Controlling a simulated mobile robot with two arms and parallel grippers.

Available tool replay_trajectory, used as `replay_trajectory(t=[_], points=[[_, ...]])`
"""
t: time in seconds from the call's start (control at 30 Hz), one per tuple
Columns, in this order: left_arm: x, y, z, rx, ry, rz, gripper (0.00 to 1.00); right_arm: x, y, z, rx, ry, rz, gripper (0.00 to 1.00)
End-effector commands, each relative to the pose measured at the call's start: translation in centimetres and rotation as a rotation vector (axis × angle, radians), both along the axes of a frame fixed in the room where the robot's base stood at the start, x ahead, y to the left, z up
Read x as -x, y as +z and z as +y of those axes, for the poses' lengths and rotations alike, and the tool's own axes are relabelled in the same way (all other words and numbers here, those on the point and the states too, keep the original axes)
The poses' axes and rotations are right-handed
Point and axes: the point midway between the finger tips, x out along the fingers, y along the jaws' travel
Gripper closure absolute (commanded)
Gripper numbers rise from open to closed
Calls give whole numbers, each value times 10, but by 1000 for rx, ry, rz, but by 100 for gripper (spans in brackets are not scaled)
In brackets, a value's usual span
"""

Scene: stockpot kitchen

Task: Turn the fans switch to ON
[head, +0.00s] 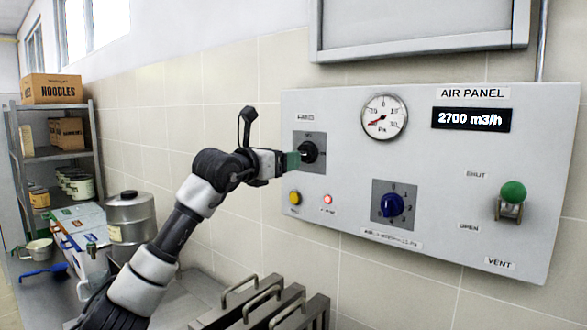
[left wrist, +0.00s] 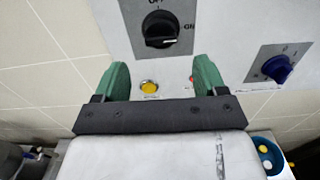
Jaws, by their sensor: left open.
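The fans switch is a black rotary knob on a dark grey plate (head: 323,165) at the left of the wall panel. The knob (head: 308,151) also shows at the top of the left wrist view (left wrist: 160,29), with "OFF" above it and "ON" at its right. Its grip bar looks about level there; which end points is unclear. My left gripper (head: 291,160) is in front of the knob. In the left wrist view its two green fingers (left wrist: 161,75) are open and spread, with nothing between them, the knob ahead. My right gripper is out of view.
The air panel (head: 450,190) also carries a gauge (head: 384,117), a blue knob (head: 391,205), a green-topped lever (head: 512,193), a yellow button (head: 295,198) and a lit red lamp (head: 327,199). Metal handles (head: 262,296) stand below. A shelf (head: 52,105) and pot (head: 130,215) are left.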

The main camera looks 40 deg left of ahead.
Motion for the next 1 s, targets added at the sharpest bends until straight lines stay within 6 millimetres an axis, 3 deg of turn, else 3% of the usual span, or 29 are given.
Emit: replay_trajectory(t=[0.1,0.3,1.0], points=[[18,-4,2,-1,0,1,29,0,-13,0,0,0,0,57],[30,-1,2,0,0,2,29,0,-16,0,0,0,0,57],[30,0,2,1,0,1,29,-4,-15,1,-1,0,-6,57]])
